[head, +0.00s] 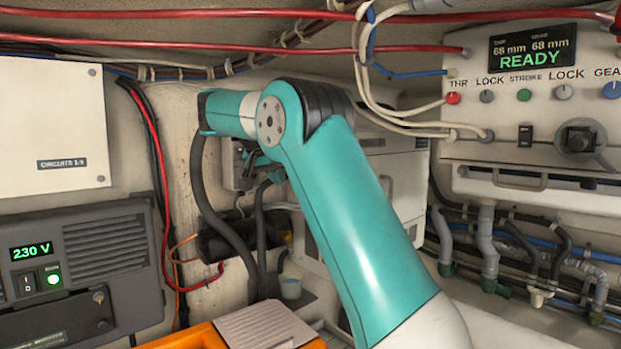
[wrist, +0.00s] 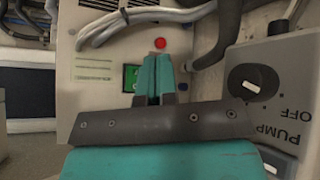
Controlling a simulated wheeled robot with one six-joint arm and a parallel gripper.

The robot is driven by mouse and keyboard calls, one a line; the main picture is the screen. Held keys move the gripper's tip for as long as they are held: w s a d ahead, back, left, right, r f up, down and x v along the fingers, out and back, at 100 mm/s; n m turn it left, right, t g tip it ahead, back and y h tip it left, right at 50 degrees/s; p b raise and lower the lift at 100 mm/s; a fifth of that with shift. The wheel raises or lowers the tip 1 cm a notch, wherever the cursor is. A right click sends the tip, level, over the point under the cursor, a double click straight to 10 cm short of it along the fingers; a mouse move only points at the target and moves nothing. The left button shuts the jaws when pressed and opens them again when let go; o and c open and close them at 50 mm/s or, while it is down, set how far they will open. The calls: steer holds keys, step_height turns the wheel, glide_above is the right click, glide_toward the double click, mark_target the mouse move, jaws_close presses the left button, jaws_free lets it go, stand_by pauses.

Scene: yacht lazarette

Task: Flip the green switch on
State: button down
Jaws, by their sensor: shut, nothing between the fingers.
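In the wrist view my gripper (wrist: 157,60) is shut and empty, its two teal fingers close together in front of a pale panel (wrist: 92,50). A green switch (wrist: 130,78) sits on that panel, just left of my fingers and partly hidden by them. I cannot tell whether the fingers touch it or which way it is set.
In the wrist view a grey PUMP box (wrist: 282,100) with a black knob (wrist: 254,86) stands close on the right. Pale cables (wrist: 150,14) and a dark hose (wrist: 226,35) cross near the panel. In the head view a 230 V unit (head: 105,250) stands left and a READY panel (head: 540,150) right.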

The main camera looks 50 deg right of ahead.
steer(key=s+d, duration=0.1)
steer(key=d, duration=0.6)
steer(key=shift+f+b, duration=0.4)
steer(key=shift+f, duration=0.05)
steer(key=shift+s+d, duration=0.1)
stand_by(1.5)
steer(key=shift+d, duration=0.3)
steer(key=shift+s+d+f, duration=0.1)
steer(key=shift+d, duration=0.2)
stand_by(0.5)
stand_by(0.3)
steer(key=shift+a+p, duration=0.35)
steer(key=shift+a, duration=0.4)
steer(key=shift+a, duration=0.1)
steer(key=shift+w+a+r+p, duration=0.15)
steer(key=shift+a, duration=0.65)
steer(key=shift+w+a+r+p, duration=0.1)
steer(key=shift+w+a+p, duration=0.1)
steer(key=shift+a, duration=0.55)
steer(key=shift+w+a+r+p, duration=0.15)
steer(key=shift+a, duration=0.65)
